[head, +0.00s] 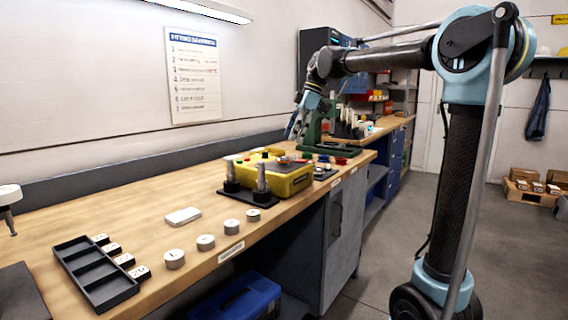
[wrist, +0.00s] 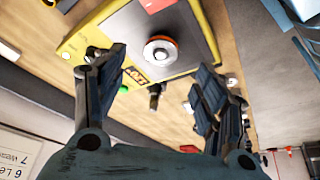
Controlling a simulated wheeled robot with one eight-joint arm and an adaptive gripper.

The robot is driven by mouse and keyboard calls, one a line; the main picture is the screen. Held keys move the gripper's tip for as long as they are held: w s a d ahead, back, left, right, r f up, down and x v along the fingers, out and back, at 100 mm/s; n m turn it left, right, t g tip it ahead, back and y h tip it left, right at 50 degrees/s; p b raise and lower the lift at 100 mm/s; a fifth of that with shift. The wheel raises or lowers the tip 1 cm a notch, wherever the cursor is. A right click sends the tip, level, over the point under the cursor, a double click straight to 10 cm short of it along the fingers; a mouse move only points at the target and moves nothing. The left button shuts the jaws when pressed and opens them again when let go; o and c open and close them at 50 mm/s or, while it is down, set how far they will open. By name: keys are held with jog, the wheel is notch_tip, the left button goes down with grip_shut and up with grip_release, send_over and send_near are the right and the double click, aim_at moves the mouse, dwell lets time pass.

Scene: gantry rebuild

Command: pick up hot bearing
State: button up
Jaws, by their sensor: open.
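The hot bearing, a metal ring with an orange edge (wrist: 160,50), lies on the dark plate (wrist: 187,25) of a yellow induction heater in the wrist view. In the head view the yellow heater (head: 290,185) stands on the workbench, with a small orange-and-grey item (head: 284,160) on its top that looks like the bearing. My gripper (wrist: 160,75) is open and empty, its two fingers spread to either side below the bearing in the picture. In the head view my gripper (head: 298,125) hangs above the heater's far side, apart from it.
Two upright metal posts (head: 261,178) on a black base stand in front of the heater. A green press (head: 315,130) stands behind it. A black compartment tray (head: 95,270) and several grey discs (head: 205,242) lie nearer. A white block (head: 183,217) sits on clear bench.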

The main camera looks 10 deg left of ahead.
aim_at(283, 160)
jog(key=shift+x, duration=3.75)
jog(key=shift+s, duration=0.1)
jog(key=c, duration=1.2)
